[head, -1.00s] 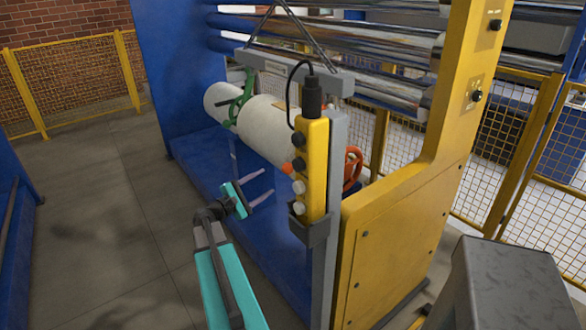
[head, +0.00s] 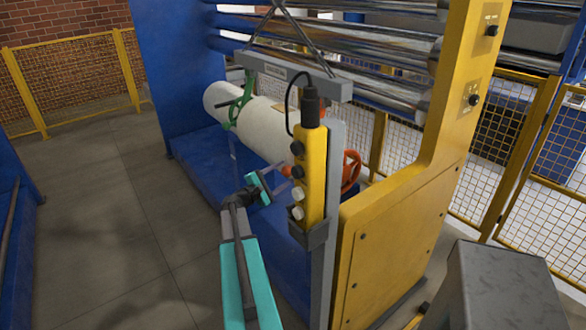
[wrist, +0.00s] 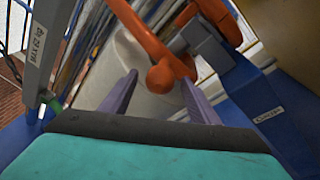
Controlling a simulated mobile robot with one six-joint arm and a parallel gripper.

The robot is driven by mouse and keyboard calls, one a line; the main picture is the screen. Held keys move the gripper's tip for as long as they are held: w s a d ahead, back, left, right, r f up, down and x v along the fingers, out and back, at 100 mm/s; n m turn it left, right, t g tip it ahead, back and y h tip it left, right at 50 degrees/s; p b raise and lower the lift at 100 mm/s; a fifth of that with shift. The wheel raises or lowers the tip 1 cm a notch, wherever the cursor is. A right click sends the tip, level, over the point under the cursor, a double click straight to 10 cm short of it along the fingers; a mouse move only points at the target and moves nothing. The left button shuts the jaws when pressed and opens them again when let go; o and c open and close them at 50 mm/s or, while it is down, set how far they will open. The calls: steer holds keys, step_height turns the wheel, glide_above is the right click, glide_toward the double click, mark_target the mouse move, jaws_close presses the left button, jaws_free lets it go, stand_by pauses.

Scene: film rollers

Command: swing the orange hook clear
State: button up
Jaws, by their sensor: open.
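The orange hook (head: 350,172) hangs near the close end of the white roller (head: 262,130), partly hidden behind the yellow pendant. In the wrist view the orange hook (wrist: 145,35) shows large, with a round knob (wrist: 160,78) at the end of a short arm. My gripper (head: 282,174) is open, left of the pendant and low beside the roller. In the wrist view its two fingers (wrist: 159,80) stand on either side of the knob. Whether either finger touches it I cannot tell. The green hook (head: 234,105) is around the roller further back.
The yellow button pendant (head: 311,175) hangs in front of a grey post (head: 332,200), close to my gripper. A grey lifting beam (head: 290,75) spans above the roller. A yellow machine frame (head: 395,235) stands right. Open floor (head: 90,200) lies left.

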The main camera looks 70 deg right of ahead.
steer(key=shift+p+x, duration=0.35)
steer(key=shift+x, duration=1.1)
jaws_close()
